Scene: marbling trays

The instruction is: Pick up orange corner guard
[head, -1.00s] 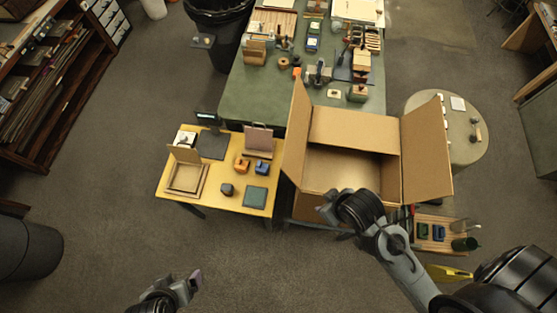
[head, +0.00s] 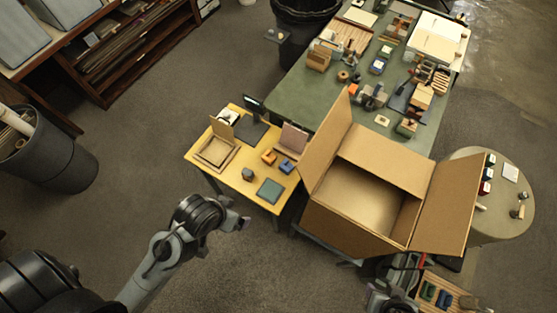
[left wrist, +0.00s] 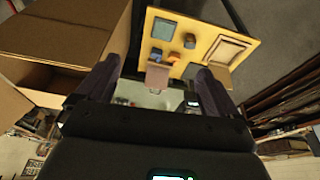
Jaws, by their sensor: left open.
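The orange corner guard (head: 269,156) sits on the yellow table (head: 232,177), close to a blue block-like piece (head: 287,166). In the left wrist view the orange guard (left wrist: 173,59) shows beyond my fingers, small and partly merged with its surroundings. My left gripper (head: 240,222) is open and empty, short of the table's near edge in the head view. Its two dark fingers stand wide apart in the left wrist view (left wrist: 158,70). Part of my right arm shows at the bottom edge of the head view, but I cannot make out its fingers.
A large open cardboard box (head: 357,228) stands right of the yellow table. The table also holds a wooden frame (head: 215,152), a teal square (head: 270,190), a dark small block (head: 248,174) and an upright pinkish board (head: 294,138). A cluttered green table (head: 300,98) lies behind.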

